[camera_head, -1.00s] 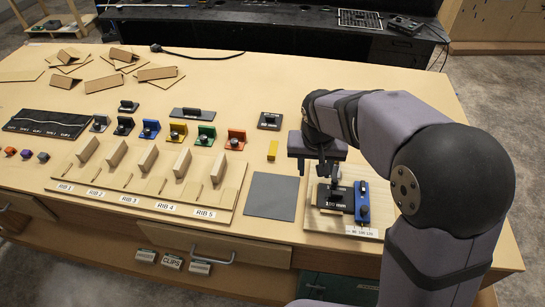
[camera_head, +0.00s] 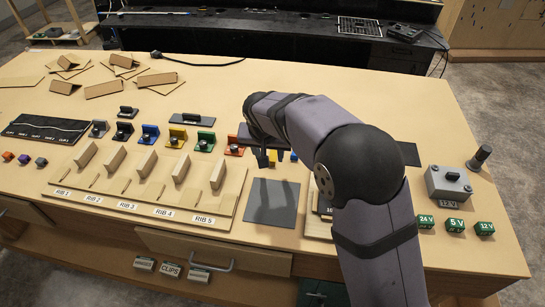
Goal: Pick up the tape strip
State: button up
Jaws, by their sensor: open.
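My gripper (camera_head: 267,157) hangs low over the table, behind the grey square mat and right of the row of coloured blocks. Its jaws are open, with dark fingers pointing down. The yellow tape strip lay on the bare table here; now the gripper and arm mostly cover that spot. Whether a finger touches the strip cannot be told.
The grey mat (camera_head: 272,203) lies in front of the gripper. The rib board (camera_head: 120,195) is to the left, with coloured blocks behind it. A grey 12 V box (camera_head: 448,183) and green blocks (camera_head: 455,225) stand at right. My arm covers much of the fixture board (camera_head: 318,225).

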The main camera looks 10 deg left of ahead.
aim_at(271, 162)
jog(key=shift+p+x, duration=1.5)
jog(key=shift+x, duration=1.05)
grip_shut()
